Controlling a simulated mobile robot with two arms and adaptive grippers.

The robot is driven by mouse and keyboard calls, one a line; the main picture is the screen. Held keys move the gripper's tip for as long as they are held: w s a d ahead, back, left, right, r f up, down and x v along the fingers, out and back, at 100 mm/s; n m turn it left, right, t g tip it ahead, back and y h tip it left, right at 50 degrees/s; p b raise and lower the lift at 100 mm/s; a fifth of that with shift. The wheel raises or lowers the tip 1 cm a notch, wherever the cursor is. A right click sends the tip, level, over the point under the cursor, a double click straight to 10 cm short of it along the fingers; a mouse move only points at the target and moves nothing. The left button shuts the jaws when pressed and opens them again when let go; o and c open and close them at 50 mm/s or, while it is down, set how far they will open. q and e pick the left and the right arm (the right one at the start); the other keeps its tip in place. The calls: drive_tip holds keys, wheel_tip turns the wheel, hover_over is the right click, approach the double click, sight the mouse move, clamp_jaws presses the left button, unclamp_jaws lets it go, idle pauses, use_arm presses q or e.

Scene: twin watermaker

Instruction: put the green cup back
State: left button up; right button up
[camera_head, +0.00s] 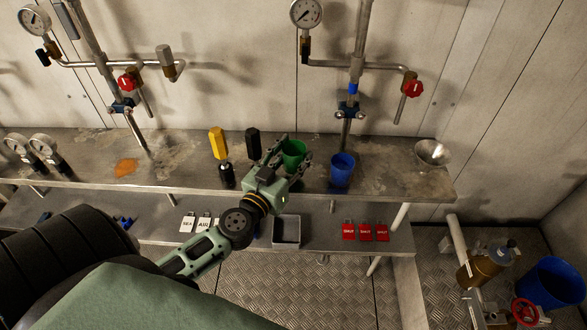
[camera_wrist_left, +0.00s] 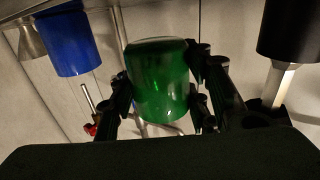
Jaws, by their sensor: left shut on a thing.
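The green cup (camera_head: 293,152) is at the back of the upper metal shelf, between the black-handled tool and the blue cup. My left gripper (camera_head: 287,165) reaches over the shelf from the front and is shut on the green cup. In the left wrist view the green cup (camera_wrist_left: 160,82) sits between the two fingers (camera_wrist_left: 160,100), which touch its sides. I cannot tell whether the cup rests on the shelf or is slightly above it. My right gripper is not in view.
A blue cup (camera_head: 342,169) stands close to the right on the shelf (camera_head: 385,180). A black-handled tool (camera_head: 253,141) and a yellow-handled one (camera_head: 217,143) stand to the left. A metal funnel (camera_head: 432,153) is at the right end. Vertical pipes with red valves rise behind.

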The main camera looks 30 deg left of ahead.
sight(288, 172)
use_arm(q)
wheel_tip(288, 172, down, 4)
drive_tip(key=b, duration=0.2)
drive_tip(key=shift+r+b, duration=0.1)
drive_tip(key=shift+b, duration=0.25)
drive_tip(key=shift+r, duration=0.15)
drive_tip(key=shift+f, duration=0.2)
drive_tip(key=o, duration=1.2)
